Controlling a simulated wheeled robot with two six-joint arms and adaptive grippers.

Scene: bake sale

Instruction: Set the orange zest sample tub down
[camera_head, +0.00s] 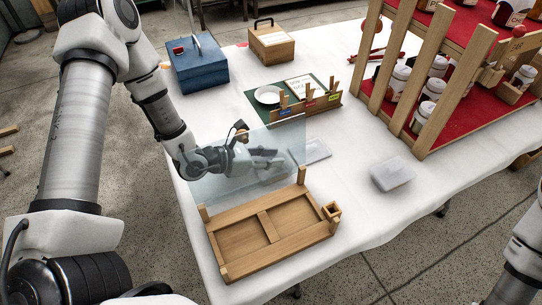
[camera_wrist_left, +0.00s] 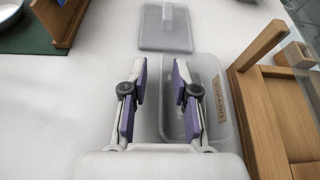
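The orange zest tub (camera_wrist_left: 208,68) is a clear open-topped box with an orange label, seen in the left wrist view just right of centre, apparently on the white tabletop. My left gripper (camera_wrist_left: 160,72) has its fingers apart with a clear gap. Its right finger overlaps the tub in the picture, and its left finger is outside the tub. I cannot tell whether either finger touches the wall. In the head view the left gripper (camera_head: 268,159) is behind a see-through panel, which blurs the tub there. My right gripper is out of view.
A clear lid (camera_head: 313,150) lies beyond the gripper, also in the wrist view (camera_wrist_left: 166,28). The wooden frame (camera_head: 268,225) holds the see-through panel (camera_head: 225,188). Another clear container (camera_head: 392,174) stands right. A blue box (camera_head: 198,68) and a tiered shelf (camera_head: 450,85) are farther back.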

